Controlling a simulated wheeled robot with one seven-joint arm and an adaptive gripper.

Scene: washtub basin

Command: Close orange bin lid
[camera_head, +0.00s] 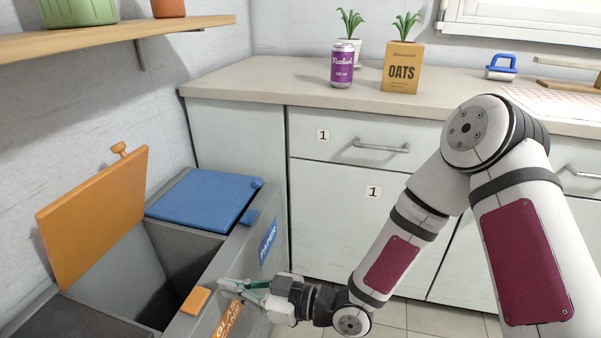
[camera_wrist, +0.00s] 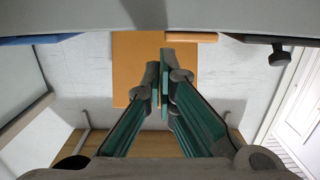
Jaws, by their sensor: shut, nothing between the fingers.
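The orange bin lid (camera_head: 93,218) stands raised, tilted back toward the wall, with a small knob at its top corner. The bin compartment below it is open and looks dark inside. In the wrist view the orange lid (camera_wrist: 140,62) shows beyond my fingers. My gripper (camera_head: 226,284) is shut and empty, near the front rim of the bin, beside a small orange tab (camera_head: 195,301) and apart from the lid. In the wrist view its green-padded fingers (camera_wrist: 166,62) are together.
The blue paper lid (camera_head: 203,200) is shut behind the open compartment. A grey cabinet (camera_head: 345,190) with a counter holds a purple can (camera_head: 342,65) and an oats box (camera_head: 402,68). A wooden shelf (camera_head: 110,37) hangs above the bins.

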